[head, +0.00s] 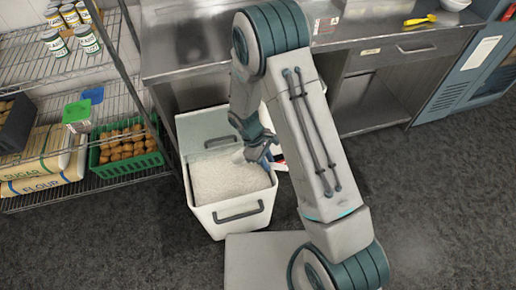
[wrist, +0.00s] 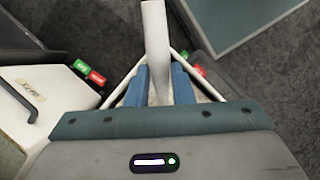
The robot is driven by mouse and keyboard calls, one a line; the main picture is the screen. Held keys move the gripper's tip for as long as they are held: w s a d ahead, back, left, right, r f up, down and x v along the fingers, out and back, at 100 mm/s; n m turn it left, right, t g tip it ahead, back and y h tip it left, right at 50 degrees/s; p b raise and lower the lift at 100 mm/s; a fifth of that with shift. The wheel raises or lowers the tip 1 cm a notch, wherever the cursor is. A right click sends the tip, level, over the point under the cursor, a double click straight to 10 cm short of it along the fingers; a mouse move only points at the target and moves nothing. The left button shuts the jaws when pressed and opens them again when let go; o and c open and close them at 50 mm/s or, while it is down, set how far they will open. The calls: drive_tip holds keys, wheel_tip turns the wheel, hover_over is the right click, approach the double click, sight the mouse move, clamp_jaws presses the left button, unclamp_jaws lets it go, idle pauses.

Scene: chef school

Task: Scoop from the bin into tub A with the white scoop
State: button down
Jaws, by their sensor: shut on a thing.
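The white bin (head: 239,219) stands open on the floor, with white grain-like contents (head: 222,182) inside. My gripper (head: 265,150) is at the bin's right rear rim, partly hidden by my arm. In the wrist view its blue fingers (wrist: 160,86) are shut on the pale handle of the white scoop (wrist: 155,35). A pale part by the gripper in the head view may be the scoop; its bowl and any load cannot be made out. The bin's side also shows in the wrist view (wrist: 30,85). I cannot make out which thing is tub A.
A wire rack at left holds a green-lidded tub (head: 77,115), a blue-lidded one (head: 93,95), a green crate (head: 128,160) of round brown items, sacks (head: 40,170) and cans. A steel counter (head: 190,50) behind carries a yellow utensil (head: 420,19) and a bowl (head: 455,4). Floor at right is clear.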

sight(245, 163)
drive_tip(key=w+a+r+n+t+h+b, duration=0.2)
drive_tip(key=w+a+r+n+t+h, duration=0.1)
drive_tip(key=r+n, duration=0.3)
drive_tip(key=shift+f+b, duration=5.8)
drive_tip(key=shift+f, duration=3.1)
drive_tip(key=shift+n, duration=0.3)
drive_tip(key=shift+d+p+v, duration=0.25)
drive_tip(key=shift+p+v, duration=1.6)
drive_tip(key=shift+v, duration=1)
drive_tip(key=shift+d+r+p, duration=0.2)
drive_tip(key=shift+r+p, duration=1.05)
drive_tip(key=shift+r, duration=0.65)
drive_tip(key=shift+d+r+p, duration=0.15)
drive_tip(key=shift+r+p, duration=1.15)
drive_tip(key=shift+r, duration=0.6)
drive_tip(key=shift+d+r+p, duration=0.2)
drive_tip(key=shift+r+p, duration=1.05)
drive_tip(key=shift+r, duration=0.6)
